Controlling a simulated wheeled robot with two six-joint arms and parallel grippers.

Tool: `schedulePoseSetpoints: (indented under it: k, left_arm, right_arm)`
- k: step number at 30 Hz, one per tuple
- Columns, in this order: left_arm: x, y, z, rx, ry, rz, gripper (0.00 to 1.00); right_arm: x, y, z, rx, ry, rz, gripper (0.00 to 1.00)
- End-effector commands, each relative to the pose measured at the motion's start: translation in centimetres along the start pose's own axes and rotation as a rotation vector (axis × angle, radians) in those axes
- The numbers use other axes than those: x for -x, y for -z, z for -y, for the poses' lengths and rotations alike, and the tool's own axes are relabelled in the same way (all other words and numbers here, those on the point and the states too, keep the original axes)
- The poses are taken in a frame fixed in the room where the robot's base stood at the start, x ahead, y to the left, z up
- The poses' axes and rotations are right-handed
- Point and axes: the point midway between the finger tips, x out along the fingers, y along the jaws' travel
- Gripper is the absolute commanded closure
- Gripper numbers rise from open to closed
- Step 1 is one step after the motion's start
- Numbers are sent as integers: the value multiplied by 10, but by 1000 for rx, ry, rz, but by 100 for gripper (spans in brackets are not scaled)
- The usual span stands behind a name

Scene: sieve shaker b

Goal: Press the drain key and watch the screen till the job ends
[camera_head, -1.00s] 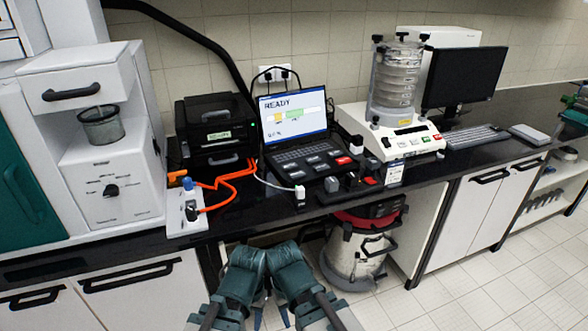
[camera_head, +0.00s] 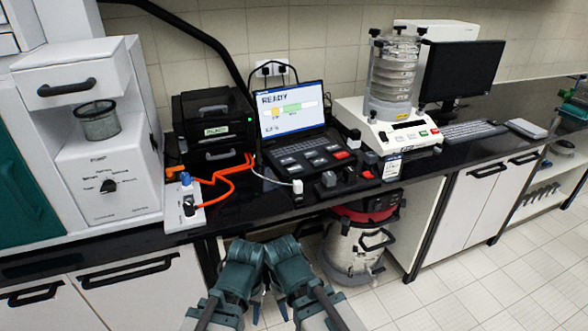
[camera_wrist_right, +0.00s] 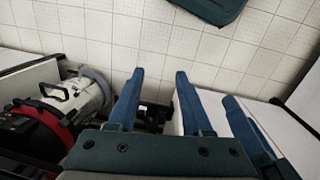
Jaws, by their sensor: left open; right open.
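The laptop-like unit's screen (camera_head: 290,108) reads READY, with a yellow and green bar and a small line of text too blurred to read. Its deck has a keypad (camera_head: 312,157) of several dark keys and one red key (camera_head: 341,155). The key labels are too small to read, so I cannot tell which is the drain key. My left gripper (camera_head: 256,303) hangs low in front of the counter, well below the keys and apart from them. My right gripper (camera_wrist_right: 160,75) is open and empty in the right wrist view. Neither touches anything of the task.
A sieve stack stands on a white shaker (camera_head: 402,131) to the right. A black printer-like box (camera_head: 214,130) stands left of the screen. Orange cables lead to a small white board (camera_head: 186,207). A drum vacuum (camera_head: 352,245) stands under the counter. Floor at right is clear.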

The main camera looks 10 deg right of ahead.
Motion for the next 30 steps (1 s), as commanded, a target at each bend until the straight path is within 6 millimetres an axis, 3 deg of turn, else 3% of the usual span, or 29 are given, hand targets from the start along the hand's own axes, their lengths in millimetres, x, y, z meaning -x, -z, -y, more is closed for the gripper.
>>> schedulePoseSetpoints:
  k: [1,8,30]
  left_arm:
    - [0,0,0,0,0,0,51]
    - [0,0,0,0,0,0,51]
    - [0,0,0,0,0,0,51]
  right_arm:
    - [0,0,0,0,0,0,57]
    - [0,0,0,0,0,0,99]
    - [0,0,0,0,0,0,100]
